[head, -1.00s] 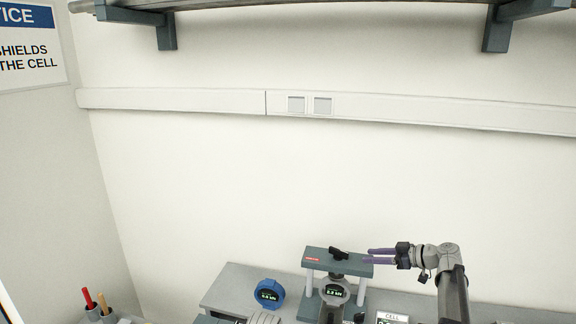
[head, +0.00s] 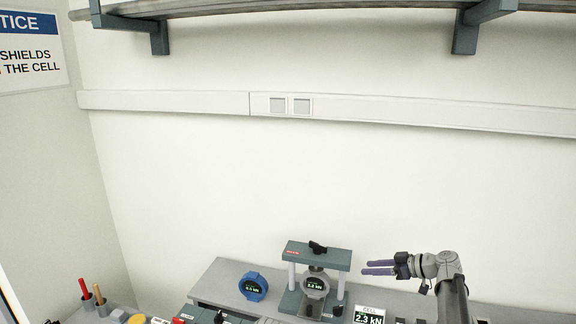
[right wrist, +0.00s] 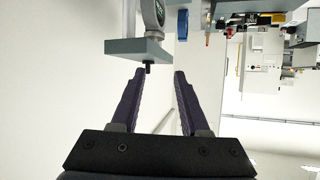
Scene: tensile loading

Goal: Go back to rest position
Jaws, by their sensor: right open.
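My right gripper (head: 378,267) is at the lower right of the head view, with its purple fingers pointing left. It is open and empty, and its two spread fingers (right wrist: 157,75) show in the right wrist view with nothing between them. It is to the right of a small grey test frame (head: 318,256) with a black knob on top and a round gauge reading about 2.2 kN. The fingers are apart from the frame. My left gripper is not in the head view.
A blue round gauge (head: 253,286) stands left of the frame on the grey bench. A cell display (head: 369,315) reads 2.3 kN. Red and tan handles (head: 92,291) stand at the lower left. A shelf (head: 300,8) hangs above.

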